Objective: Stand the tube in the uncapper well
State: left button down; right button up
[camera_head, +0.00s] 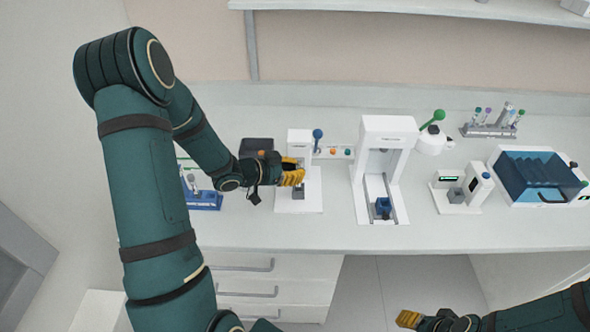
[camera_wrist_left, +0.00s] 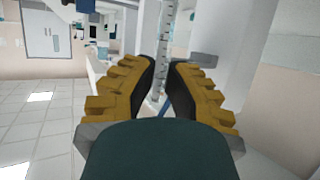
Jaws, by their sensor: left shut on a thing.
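My left gripper (camera_head: 291,177) is shut on the tube and sits just above the base of a white upright device, which I take as the uncapper (camera_head: 312,201). A small grey block, which looks like its well (camera_head: 298,194), stands on that base just below the fingers. In the left wrist view the clear tube (camera_wrist_left: 168,38) with graduation marks runs up between the two yellow and black fingers (camera_wrist_left: 163,85). I cannot tell whether its lower end is inside the well. My right gripper (camera_head: 409,319) is low at the front, away from the bench; its jaw opening is unclear.
A blue rack (camera_head: 205,201) stands left of the device. To the right are a tall white machine (camera_head: 388,126) with a blue carriage (camera_head: 383,207), a smaller white device (camera_head: 475,183), a tube rack (camera_head: 489,131) and a blue-lidded box (camera_head: 537,172). The bench front between them is clear.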

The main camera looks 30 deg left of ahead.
pick_arm(q)
jog(key=shift+r, duration=0.1)
dwell(0.3)
jog(key=shift+r+p, duration=0.25)
jog(key=shift+p, duration=0.15)
jog(key=c, duration=0.9)
grip_release()
jog(key=shift+c, duration=0.2)
jog(key=v, duration=1.2)
